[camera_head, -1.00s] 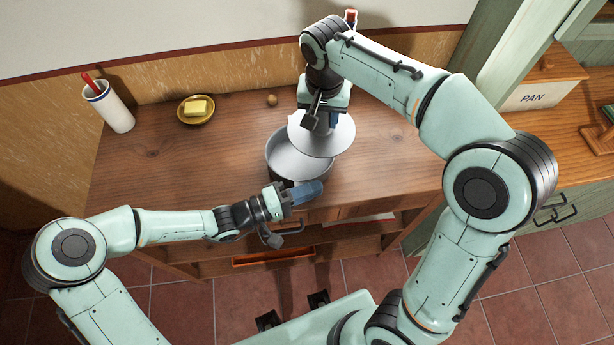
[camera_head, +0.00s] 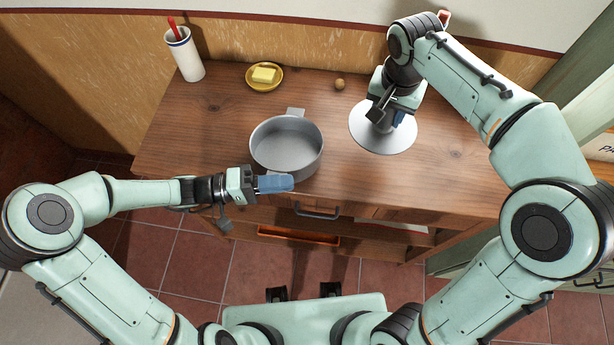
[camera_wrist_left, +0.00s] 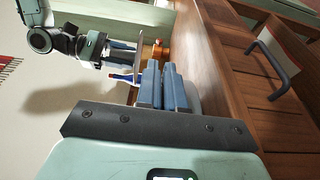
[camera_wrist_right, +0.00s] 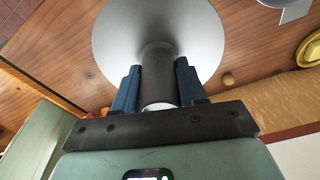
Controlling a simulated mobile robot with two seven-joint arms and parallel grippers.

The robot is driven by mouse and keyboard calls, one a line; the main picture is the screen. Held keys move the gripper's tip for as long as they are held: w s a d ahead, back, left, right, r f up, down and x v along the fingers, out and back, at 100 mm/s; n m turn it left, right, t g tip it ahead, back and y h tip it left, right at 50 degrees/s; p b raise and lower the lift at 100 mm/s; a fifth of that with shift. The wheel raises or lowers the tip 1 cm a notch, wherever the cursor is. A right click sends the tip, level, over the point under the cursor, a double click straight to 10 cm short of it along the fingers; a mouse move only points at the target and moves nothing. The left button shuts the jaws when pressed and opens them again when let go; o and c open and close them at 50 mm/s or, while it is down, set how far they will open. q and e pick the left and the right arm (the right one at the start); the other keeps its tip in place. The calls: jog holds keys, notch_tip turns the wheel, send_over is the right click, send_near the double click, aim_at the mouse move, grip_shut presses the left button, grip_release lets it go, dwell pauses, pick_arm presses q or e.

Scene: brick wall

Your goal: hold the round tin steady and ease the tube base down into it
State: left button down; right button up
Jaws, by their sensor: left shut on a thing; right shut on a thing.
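The round tin (camera_head: 262,158) is grey, open and empty, upright near the table's front edge in the head view. My left gripper (camera_head: 275,183) is shut at its front side; the grasped part is hidden by the fingers. The tube base is a pale grey disc (camera_head: 385,143) with a tube; it is right of the tin and apart from it. My right gripper (camera_head: 386,117) is shut on the tube (camera_wrist_right: 157,75), disc facing down. In the left wrist view, my left fingers (camera_wrist_left: 162,85) are close together.
A wooden table (camera_head: 220,130) carries a white pot (camera_head: 187,60) with a red-handled tool, a yellow dish of butter (camera_head: 264,76) and a small brown ball (camera_head: 340,84) at the back. A drawer handle (camera_head: 317,211) is at the front. The table's left part is clear.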

pick_arm(q)
jog(key=shift+a, duration=0.7)
jog(key=shift+d, duration=0.15)
pick_arm(e)
jog(key=shift+f, duration=0.1)
